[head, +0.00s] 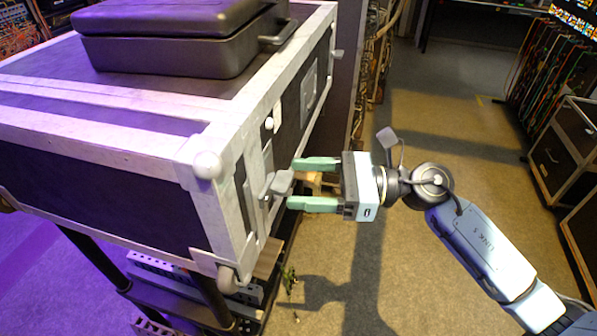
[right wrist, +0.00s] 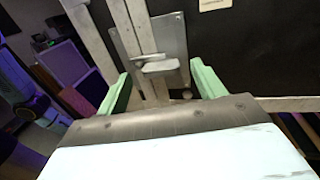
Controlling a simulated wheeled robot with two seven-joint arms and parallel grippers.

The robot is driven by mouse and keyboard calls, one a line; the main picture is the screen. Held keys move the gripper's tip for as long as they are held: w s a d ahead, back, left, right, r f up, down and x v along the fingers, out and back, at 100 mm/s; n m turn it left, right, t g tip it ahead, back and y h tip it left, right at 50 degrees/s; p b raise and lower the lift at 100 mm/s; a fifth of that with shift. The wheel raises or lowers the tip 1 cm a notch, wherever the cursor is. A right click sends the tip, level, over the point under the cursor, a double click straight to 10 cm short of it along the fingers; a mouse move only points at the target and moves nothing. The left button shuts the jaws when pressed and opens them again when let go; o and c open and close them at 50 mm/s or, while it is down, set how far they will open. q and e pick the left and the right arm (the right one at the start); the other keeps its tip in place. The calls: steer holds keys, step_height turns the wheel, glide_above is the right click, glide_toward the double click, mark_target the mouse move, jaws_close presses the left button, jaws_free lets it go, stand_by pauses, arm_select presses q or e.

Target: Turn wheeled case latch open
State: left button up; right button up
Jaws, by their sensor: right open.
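The wheeled case (head: 120,190) is a large black flight case with pale metal edges, at the left of the head view. Its latch (head: 277,184) is a grey turn handle on the case's right-hand face, near the front corner. In the right wrist view the latch (right wrist: 160,66) stands out from a grey plate (right wrist: 165,38). My right gripper (head: 300,184) is open, its two green fingers pointing at the latch. The latch's outer end lies at or between the fingertips; I cannot tell whether they touch. My left gripper is not in view.
A smaller black case (head: 180,45) sits on top of the wheeled case. A second grey latch (head: 308,90) is farther back on the same face. A dark cabinet (head: 565,150) stands at the right. The floor (head: 440,120) between is mostly clear.

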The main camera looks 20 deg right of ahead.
steer(key=shift+x, duration=0.8)
steer(key=c, duration=1)
